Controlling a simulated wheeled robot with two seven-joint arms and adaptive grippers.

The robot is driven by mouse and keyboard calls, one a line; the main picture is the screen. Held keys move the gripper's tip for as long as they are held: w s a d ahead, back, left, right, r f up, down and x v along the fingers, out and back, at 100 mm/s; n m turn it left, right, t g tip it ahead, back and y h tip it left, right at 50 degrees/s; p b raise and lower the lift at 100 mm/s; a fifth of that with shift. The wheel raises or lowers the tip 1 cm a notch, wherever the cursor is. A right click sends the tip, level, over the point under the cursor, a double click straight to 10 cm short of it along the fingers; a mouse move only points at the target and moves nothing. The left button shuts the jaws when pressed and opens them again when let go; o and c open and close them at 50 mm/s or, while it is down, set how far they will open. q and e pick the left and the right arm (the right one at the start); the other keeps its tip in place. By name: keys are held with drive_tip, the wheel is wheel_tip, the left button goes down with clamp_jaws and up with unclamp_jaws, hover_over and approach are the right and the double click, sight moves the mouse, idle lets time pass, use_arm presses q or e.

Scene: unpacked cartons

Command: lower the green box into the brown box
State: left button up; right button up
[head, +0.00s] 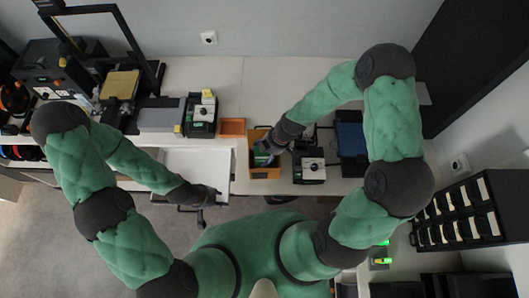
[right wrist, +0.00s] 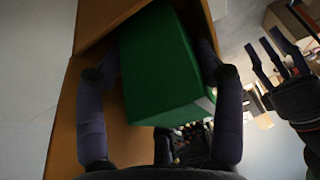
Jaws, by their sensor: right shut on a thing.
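The brown box (head: 257,134) is open at the top and stands at the front edge of the counter, in the middle of the head view. My right gripper (head: 266,155) is at its opening, shut on the green box (head: 261,160). In the right wrist view the green box (right wrist: 160,65) sits between the two fingers, with the brown box's walls (right wrist: 62,125) beside and behind it. How deep it sits and whether it touches the bottom is hidden. My left gripper (head: 210,194) is apart from both, near the white surface's front edge; its fingers look spread and empty.
An orange tray (head: 232,127) lies left of the brown box. A black-and-white device (head: 310,170) stands close on its right, with a blue box (head: 351,138) further right. A white surface (head: 195,165) at the left is mostly clear.

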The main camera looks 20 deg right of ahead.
drive_tip(key=shift+f+b, duration=0.7)
drive_tip(key=shift+b, duration=0.15)
drive_tip(key=o, duration=1.3)
drive_tip(key=shift+r, duration=0.1)
drive_tip(key=shift+r+p, duration=3.2)
drive_tip(key=shift+r, duration=2.3)
